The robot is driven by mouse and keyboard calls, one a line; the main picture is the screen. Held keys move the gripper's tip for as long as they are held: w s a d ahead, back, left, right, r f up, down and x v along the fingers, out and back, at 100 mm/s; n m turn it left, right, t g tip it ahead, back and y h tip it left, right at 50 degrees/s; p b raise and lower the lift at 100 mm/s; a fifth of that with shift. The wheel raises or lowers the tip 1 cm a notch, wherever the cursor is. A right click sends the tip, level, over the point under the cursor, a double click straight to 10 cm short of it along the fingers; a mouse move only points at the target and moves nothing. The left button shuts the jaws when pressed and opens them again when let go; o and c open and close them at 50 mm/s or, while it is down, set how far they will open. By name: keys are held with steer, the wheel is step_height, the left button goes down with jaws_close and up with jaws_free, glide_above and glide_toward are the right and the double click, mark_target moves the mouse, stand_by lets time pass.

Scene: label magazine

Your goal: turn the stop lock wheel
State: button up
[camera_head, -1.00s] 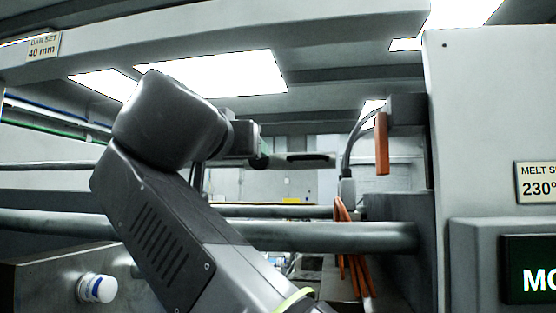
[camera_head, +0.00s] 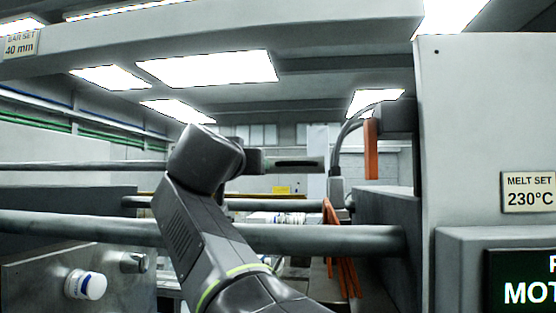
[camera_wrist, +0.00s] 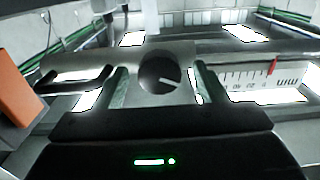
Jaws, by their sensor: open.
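The stop lock wheel appears to be the dark round knob with a white mark (camera_wrist: 160,72) in the wrist view. It sits on a grey bar, between the two fingers of my gripper (camera_wrist: 162,90) in the picture. The fingers are apart, with greenish inner pads to the left and right of the knob. I cannot tell whether they touch it. In the head view my gripper (camera_head: 298,163) reaches right, level, above the grey round bars. I cannot make out the wheel in the head view.
An upside-down mm scale (camera_wrist: 260,78) with a red pointer (camera_wrist: 273,65) lies right of the knob. Grey round bars (camera_head: 300,239) cross below my gripper. A grey cabinet (camera_head: 465,120) stands right, with orange cables (camera_head: 345,265) beside it. A white-capped knob (camera_head: 85,284) is at lower left.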

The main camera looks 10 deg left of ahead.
steer(key=shift+w, duration=0.4)
steer(key=c, duration=1)
steer(key=shift+n, duration=0.3)
